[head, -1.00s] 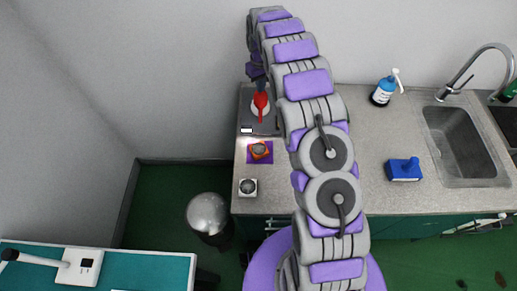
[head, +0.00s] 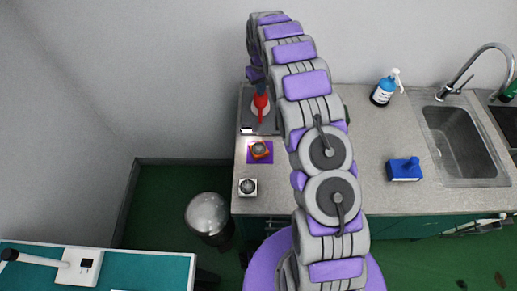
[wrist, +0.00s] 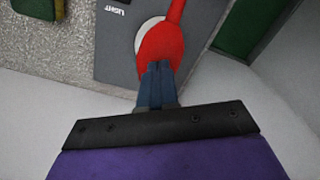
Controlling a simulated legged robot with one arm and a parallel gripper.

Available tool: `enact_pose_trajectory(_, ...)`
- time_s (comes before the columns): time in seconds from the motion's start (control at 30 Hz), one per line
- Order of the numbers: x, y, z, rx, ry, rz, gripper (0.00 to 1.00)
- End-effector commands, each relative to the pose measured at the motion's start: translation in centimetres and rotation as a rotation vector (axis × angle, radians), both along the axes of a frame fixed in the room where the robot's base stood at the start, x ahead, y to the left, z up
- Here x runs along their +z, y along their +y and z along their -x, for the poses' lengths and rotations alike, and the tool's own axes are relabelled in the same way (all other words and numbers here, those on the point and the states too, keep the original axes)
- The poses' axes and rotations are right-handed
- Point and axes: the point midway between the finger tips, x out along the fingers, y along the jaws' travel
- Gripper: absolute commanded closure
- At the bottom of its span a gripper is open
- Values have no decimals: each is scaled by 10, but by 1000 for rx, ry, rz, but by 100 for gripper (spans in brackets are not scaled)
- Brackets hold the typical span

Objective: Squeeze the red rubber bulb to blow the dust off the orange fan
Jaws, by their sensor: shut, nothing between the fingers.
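The red rubber bulb (head: 261,104) lies with its nozzle toward the front on a grey panel (head: 246,115) at the counter's back left. In the wrist view the red bulb (wrist: 160,48) sits over a white round patch, and my gripper's dark blue fingers (wrist: 157,68) overlap its near end. My gripper is shut with nothing between the fingers; whether they touch the bulb is unclear. In the head view the fingers (head: 261,89) show just behind the bulb.
A white-framed fan (head: 247,187) stands near the counter's front edge. To the right are a blue brush-like block (head: 404,169), a blue pump bottle (head: 382,92) and a sink (head: 462,145). My arm covers the middle of the counter. A silver-domed bin (head: 208,213) stands at front left.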

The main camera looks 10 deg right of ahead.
Motion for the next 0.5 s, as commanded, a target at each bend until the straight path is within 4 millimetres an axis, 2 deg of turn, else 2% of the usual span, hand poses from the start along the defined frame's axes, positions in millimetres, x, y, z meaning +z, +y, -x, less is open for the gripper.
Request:
enact_pose_trajectory(0.4,-20,0,-1,0,-1,0,100)
enact_pose_trajectory(0.5,-18,0,-1,0,-1,0,100)
